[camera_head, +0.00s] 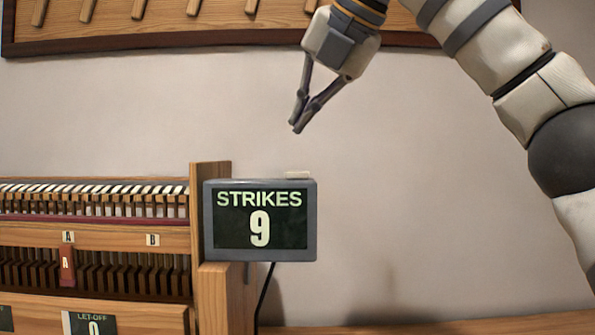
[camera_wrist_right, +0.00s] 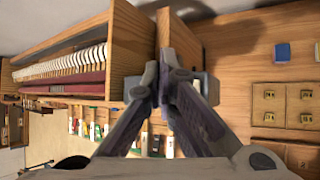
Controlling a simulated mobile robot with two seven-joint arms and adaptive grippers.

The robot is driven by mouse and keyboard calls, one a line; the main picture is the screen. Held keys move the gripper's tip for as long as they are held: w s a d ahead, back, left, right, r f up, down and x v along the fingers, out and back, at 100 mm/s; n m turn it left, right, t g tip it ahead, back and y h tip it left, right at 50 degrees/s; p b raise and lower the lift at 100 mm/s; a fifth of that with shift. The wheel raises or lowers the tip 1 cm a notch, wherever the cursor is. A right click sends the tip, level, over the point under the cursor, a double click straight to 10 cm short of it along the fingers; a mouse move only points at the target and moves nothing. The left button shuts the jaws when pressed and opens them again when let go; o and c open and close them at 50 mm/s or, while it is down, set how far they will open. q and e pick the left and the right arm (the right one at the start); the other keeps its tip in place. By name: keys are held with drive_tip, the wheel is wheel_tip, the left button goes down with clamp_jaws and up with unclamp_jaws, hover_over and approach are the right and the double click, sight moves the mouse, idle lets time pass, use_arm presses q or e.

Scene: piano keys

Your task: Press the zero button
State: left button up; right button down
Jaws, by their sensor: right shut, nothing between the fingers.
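A grey counter box (camera_head: 210,222) with a dark screen reads "STRIKES 9" in the head view. A small pale button (camera_head: 297,175) sits on its top edge, toward the right; no label on it can be read. My right gripper (camera_head: 298,128) is shut and empty, pointing down, above the button and apart from it. In the right wrist view my shut fingers (camera_wrist_right: 163,95) cover most of the counter box, and the button cannot be made out there. My left gripper is not in view.
The wooden piano action (camera_head: 95,238) with its keys stands left of the counter, with a wooden end post (camera_head: 210,168) beside it. A rack with wooden handles (camera_head: 195,8) hangs above. The wall right of the counter is clear. A blue block (camera_wrist_right: 283,53) lies on the bench.

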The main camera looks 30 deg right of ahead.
drive_tip(key=shift+f, duration=2)
drive_tip(key=shift+f, duration=0.15)
drive_tip(key=shift+f, duration=0.3)
drive_tip(key=shift+f, duration=0.45)
idle(0.4)
drive_tip(key=shift+r, duration=0.9)
drive_tip(key=shift+r, duration=2.5)
